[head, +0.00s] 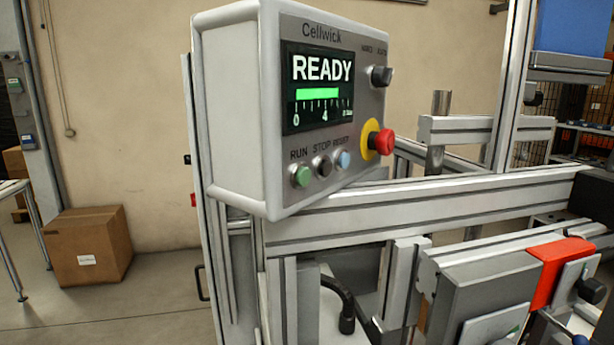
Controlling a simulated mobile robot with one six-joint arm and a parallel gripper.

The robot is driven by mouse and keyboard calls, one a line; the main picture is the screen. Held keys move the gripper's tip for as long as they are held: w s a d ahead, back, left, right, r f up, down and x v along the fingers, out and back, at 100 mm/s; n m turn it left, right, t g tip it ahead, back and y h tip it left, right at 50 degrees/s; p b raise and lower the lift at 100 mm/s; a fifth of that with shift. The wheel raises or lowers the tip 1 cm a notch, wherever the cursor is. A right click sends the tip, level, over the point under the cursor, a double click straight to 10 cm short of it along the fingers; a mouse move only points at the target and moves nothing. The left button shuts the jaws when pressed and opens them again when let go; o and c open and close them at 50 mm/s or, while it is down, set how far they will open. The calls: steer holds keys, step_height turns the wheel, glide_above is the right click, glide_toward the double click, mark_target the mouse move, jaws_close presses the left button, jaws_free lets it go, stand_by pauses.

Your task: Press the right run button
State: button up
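A grey control box (232,95) labelled Cellwick is mounted on an aluminium frame. Its screen (320,86) reads READY above a green bar and a scale. Below the screen, a green button (301,176) sits under the label RUN. To its right are a dark button (323,166) under STOP and a pale blue button (344,160) under RESET. Only one RUN button shows; I cannot tell whether it is the right one of several. I do not see my gripper in this view.
A red emergency stop (384,142) on a yellow collar sticks out right of the buttons, below a black knob (381,76). Aluminium rails (400,208) run under the box. A red block (561,270) is at lower right. A cardboard box (90,247) stands on the floor at left.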

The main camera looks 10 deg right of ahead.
jaws_close()
stand_by(1.4)
